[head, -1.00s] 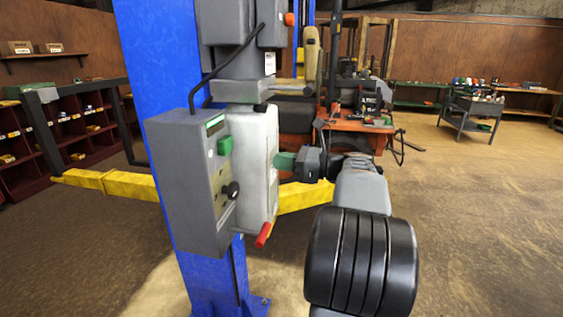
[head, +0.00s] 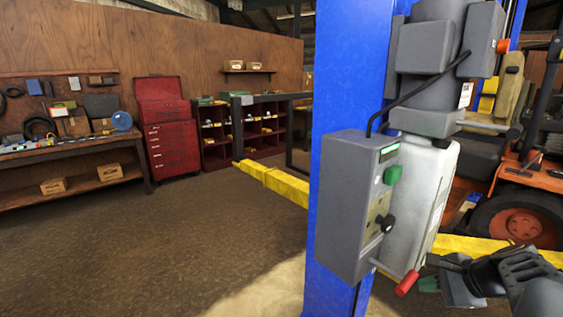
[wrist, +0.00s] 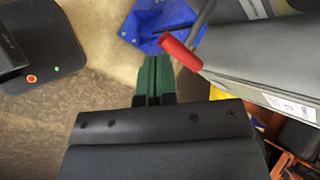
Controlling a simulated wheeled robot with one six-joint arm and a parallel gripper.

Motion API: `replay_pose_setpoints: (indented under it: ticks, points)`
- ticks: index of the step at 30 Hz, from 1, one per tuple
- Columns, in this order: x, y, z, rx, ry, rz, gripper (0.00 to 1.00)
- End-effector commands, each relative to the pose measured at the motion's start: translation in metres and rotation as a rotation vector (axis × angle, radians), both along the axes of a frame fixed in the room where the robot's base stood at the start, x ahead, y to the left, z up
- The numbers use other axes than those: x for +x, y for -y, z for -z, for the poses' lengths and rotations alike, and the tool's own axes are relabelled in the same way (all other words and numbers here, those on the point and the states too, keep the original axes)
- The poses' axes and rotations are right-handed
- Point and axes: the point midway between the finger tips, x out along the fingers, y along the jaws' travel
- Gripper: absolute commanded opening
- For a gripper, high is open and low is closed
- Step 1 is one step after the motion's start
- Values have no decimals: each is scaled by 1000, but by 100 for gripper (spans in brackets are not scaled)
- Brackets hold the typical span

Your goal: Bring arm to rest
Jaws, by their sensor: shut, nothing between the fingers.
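My gripper (head: 428,284) is at the lower right of the head view, beside the lower end of the lift's grey control box and pump unit. Its green fingers are together and empty; they also show in the wrist view (wrist: 153,75). The lever with a red grip (head: 407,284) is just left of the fingertips in the head view, and the red grip (wrist: 180,52) is right of them in the wrist view. I cannot tell the exact gap. The grey control box (head: 345,205) has a green button and a black knob.
The blue lift post (head: 335,90) stands close behind the box. Yellow lift arms (head: 275,182) reach out to both sides. A workbench (head: 70,155) and red tool chest (head: 168,130) line the left wall. The floor at left is open.

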Motion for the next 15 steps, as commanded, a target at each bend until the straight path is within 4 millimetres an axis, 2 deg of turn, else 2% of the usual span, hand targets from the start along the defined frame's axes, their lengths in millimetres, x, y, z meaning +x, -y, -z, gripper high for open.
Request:
replay_pose_setpoints:
  ticks: [1,3,7,10,15]
  points:
    - [-12,-24,15,-168,-23,-169,0]
    - [-30,-47,33,-414,-42,-431,0]
    - [-57,-83,49,-787,-21,-889,0]
    - [-68,-106,52,-951,20,-1102,0]
    - [-78,-142,46,-1043,111,-1258,0]
